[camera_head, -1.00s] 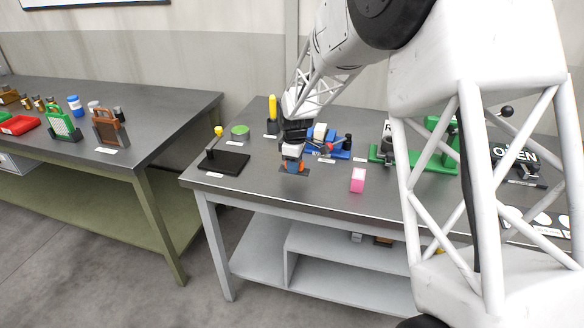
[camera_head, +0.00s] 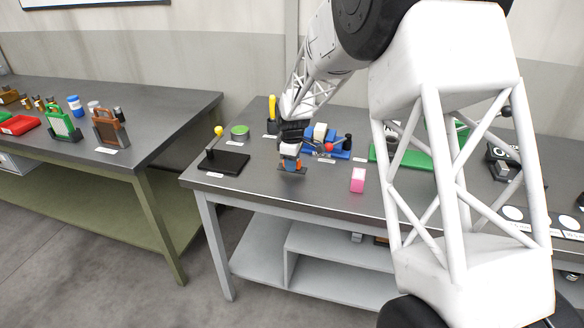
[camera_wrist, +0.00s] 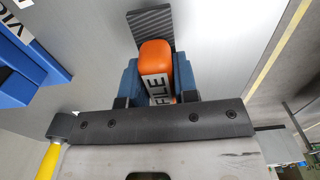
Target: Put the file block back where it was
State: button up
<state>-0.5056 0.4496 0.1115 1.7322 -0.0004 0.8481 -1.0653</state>
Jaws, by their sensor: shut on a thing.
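The file block is orange with a white label reading FILE. In the wrist view the file block (camera_wrist: 155,58) sits between the blue fingers of my gripper (camera_wrist: 158,82), which is shut on it. In the head view my gripper (camera_head: 290,160) points down low over the front left part of the right table, and a little orange shows at its fingertips. A dark hatched plate (camera_wrist: 150,25) lies at the far end of the block. I cannot tell whether it belongs to the block or whether the block touches the table.
A black base with a yellow-knobbed post (camera_head: 228,164) stands left of my gripper, and a green round tin (camera_head: 239,132) behind it. A blue fixture (camera_head: 335,150) is close on the right. A pink block (camera_head: 358,180) stands front right. The grey tabletop (camera_head: 315,187) between is bare.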

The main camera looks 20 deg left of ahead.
jog(key=shift+f, duration=0.95)
jog(key=shift+f, duration=0.15)
jog(key=o, duration=1)
jog(key=shift+c, duration=0.2)
notch_tip(320, 180, up, 12)
jog(key=shift+r, duration=0.2)
jog(key=shift+d, duration=0.1)
